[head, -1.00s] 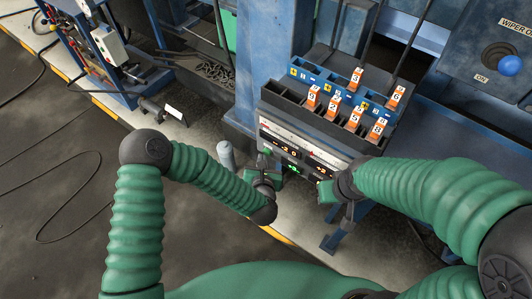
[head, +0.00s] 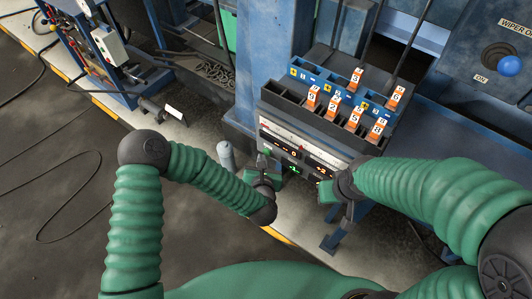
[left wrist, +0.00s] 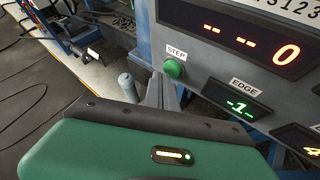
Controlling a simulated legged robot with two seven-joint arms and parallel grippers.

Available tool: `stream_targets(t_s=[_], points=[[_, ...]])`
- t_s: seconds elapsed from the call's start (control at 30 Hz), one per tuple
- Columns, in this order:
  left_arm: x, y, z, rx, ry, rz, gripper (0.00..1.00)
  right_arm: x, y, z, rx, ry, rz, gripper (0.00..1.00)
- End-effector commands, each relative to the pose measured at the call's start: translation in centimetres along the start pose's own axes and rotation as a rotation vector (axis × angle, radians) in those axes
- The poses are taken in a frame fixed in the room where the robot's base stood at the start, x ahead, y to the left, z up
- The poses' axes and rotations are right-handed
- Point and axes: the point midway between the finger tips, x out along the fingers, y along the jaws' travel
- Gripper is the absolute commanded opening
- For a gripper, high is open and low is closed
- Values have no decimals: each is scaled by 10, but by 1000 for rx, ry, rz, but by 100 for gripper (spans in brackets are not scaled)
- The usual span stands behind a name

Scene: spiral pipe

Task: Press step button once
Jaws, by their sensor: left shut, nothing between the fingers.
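The step button (left wrist: 174,68) is a round green knob under a "STEP" label on the grey panel (left wrist: 205,62) in the left wrist view. My left gripper (left wrist: 161,84) is shut and empty, with its fingertips just below and left of the button. I cannot tell whether they touch it. In the head view my left gripper (head: 262,160) is in front of the left part of the panel, and the button is not clear there. My right gripper (head: 322,190) is in front of the panel's right part; its fingers are too small to judge.
Red displays and a green "EDGE" display (left wrist: 239,101) reading -1- are lit on the panel. Orange numbered blocks (head: 333,101) stand in the rack (head: 290,105) above. A grey post (head: 226,157) stands left of my left gripper.

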Motion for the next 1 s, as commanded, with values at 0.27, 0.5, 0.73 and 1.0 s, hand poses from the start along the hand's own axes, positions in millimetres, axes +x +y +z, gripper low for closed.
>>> stream_targets(t_s=[0.27,0.5,0.73,1.0], points=[[-22,16,-16,2,3,0,0,-4,0,-1,0,0,0,36],[-39,29,-29,1,1,-1,0,-6,0,-1,0,0,0,36],[-41,30,-30,0,0,0,0,-6,0,-1,0,0,0,36],[-41,30,-30,0,1,0,0,-6,0,-1,0,0,0,36]])
